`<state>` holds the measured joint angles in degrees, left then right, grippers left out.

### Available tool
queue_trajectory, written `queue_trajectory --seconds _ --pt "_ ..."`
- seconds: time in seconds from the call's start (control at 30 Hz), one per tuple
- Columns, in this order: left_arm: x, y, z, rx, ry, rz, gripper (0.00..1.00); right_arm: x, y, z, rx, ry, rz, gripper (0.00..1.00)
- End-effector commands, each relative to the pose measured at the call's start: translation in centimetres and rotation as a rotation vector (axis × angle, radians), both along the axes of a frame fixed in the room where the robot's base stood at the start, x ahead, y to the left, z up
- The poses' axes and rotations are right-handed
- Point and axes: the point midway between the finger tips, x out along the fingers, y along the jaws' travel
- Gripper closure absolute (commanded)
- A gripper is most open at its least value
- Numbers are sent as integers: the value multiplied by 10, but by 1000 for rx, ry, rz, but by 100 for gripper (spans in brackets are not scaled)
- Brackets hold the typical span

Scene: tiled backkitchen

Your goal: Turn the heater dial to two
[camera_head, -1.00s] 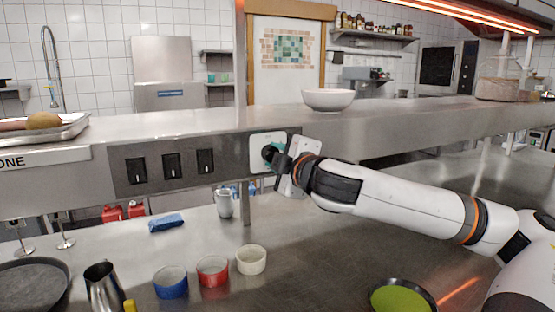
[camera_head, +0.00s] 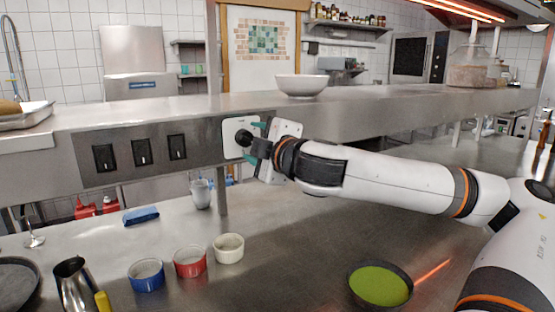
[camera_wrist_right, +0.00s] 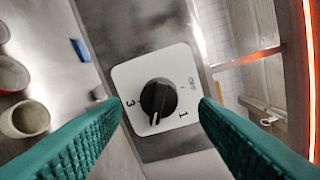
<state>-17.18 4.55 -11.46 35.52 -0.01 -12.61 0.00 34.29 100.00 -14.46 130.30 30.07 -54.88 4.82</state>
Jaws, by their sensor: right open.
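The heater dial (camera_head: 243,137) is a round black knob on a white plate (camera_head: 231,151) on the front of the steel counter shelf. In the right wrist view the black dial (camera_wrist_right: 158,98) shows whole, with OFF, 1 and 3 legible around it. Its white pointer mark points to the lower edge, between 1 and 3. I cannot make out a 2. My right gripper (camera_head: 254,142) is in front of the dial with its teal fingers apart. In the wrist view the fingers stand on either side of the dial, with no visible contact. My left gripper is not in view.
Three black switches (camera_head: 141,152) sit left of the dial. A white bowl (camera_head: 301,85) stands on the shelf above. Below are a metal cup (camera_head: 200,193), blue (camera_head: 147,275), red (camera_head: 190,262) and cream (camera_head: 229,248) bowls, and a dark pan with green contents (camera_head: 380,286).

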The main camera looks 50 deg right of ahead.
Motion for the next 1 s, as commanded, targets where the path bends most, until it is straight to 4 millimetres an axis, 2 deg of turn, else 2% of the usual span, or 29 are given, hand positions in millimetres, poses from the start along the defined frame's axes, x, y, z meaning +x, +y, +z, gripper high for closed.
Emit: queue_trajectory --seconds 0.03,0.2,0.5,0.7,1.0 --pt "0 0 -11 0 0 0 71 -8 2 -5 -8 -1 -4 46" --pt "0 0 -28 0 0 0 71 -39 10 -3 -6 -3 -5 46" --pt "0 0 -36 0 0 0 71 -84 24 3 -1 -1 -2 46" --pt "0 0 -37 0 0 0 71 -93 26 3 1 2 -3 46" --pt "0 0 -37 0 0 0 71 -93 27 3 2 2 -1 46"
